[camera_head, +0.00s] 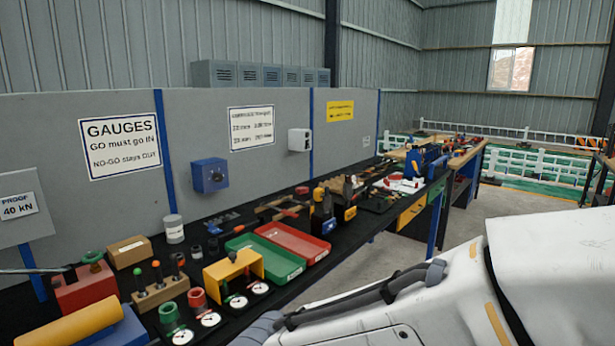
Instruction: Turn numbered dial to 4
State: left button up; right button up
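A blue box with a round dark dial (214,175) on its front is mounted on the grey panel at centre left. The dial is too small here for me to read its numbers or its setting. Nothing touches it. A large white arm link of mine with a dark cable fills the lower right. I see no fingertips of either gripper in this view.
A black bench runs along the panel. It holds a green tray (253,249), a red tray (296,240), a yellow bracket (232,269), a wooden block with pegs (161,294), a grey can (174,229) and several gauges. A white box (299,140) hangs right of the dial.

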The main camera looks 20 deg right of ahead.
aim_at(217, 177)
jog(key=z, duration=1.05)
jog(key=i, duration=1.8)
jog(key=u, duration=1.35)
